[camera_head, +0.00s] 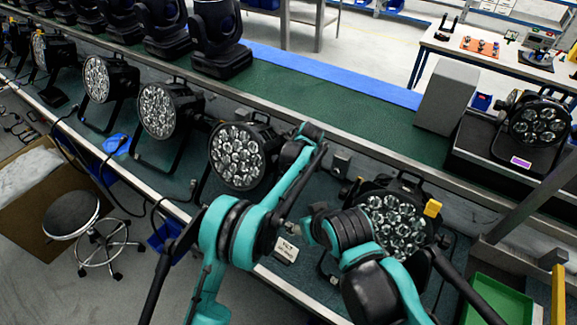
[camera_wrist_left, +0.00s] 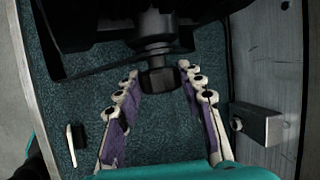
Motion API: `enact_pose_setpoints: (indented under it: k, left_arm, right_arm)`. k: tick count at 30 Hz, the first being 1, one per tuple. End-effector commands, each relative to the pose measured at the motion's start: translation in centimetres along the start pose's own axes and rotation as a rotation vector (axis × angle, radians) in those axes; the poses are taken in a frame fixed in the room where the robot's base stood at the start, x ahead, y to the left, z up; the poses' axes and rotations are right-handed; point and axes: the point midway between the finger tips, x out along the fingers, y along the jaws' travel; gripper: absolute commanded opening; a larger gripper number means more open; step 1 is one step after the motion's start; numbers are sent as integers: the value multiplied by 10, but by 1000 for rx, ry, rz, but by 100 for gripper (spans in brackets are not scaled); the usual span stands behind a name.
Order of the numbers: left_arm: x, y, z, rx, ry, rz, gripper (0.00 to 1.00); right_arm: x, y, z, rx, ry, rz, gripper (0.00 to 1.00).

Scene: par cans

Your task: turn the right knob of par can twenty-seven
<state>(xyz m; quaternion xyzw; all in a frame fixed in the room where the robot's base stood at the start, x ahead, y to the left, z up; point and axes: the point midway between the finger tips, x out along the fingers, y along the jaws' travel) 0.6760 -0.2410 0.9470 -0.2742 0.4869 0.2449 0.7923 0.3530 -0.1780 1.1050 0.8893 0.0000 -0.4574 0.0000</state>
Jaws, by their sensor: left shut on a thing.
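A par can (camera_head: 237,155) with a round cluster of lenses stands on the bench left of my left forearm. Another par can (camera_head: 395,222) stands to the right, partly covered by my right arm. No number is readable on either. In the left wrist view my left gripper (camera_wrist_left: 158,76) is closed around a dark round knob (camera_wrist_left: 158,82) on a short shaft, a finger on each side. The knob joins a black lamp bracket (camera_wrist_left: 150,25). In the head view my left fingers are hidden behind my arm. My right gripper's fingers do not show.
More par cans (camera_head: 98,78) stand in a row to the left, with black moving heads (camera_head: 220,40) behind on the green belt (camera_head: 330,100). A grey metal block (camera_wrist_left: 258,122) sits right of my left gripper.

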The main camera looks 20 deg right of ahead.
Motion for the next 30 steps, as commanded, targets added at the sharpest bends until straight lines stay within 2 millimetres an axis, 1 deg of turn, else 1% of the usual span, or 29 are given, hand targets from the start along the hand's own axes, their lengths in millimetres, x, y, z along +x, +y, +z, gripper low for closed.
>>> enact_pose_setpoints:
  k: [5,11,20,30]
  left_arm:
    - [1,1,0,-12,0,-26,9]
    - [2,4,-1,-49,0,-116,9]
    - [5,9,-2,-147,1,-354,9]
    - [10,14,-4,-271,0,-653,9]
  right_arm:
    - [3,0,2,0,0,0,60]
    - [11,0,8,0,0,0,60]
    - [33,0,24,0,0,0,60]
    - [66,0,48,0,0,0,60]
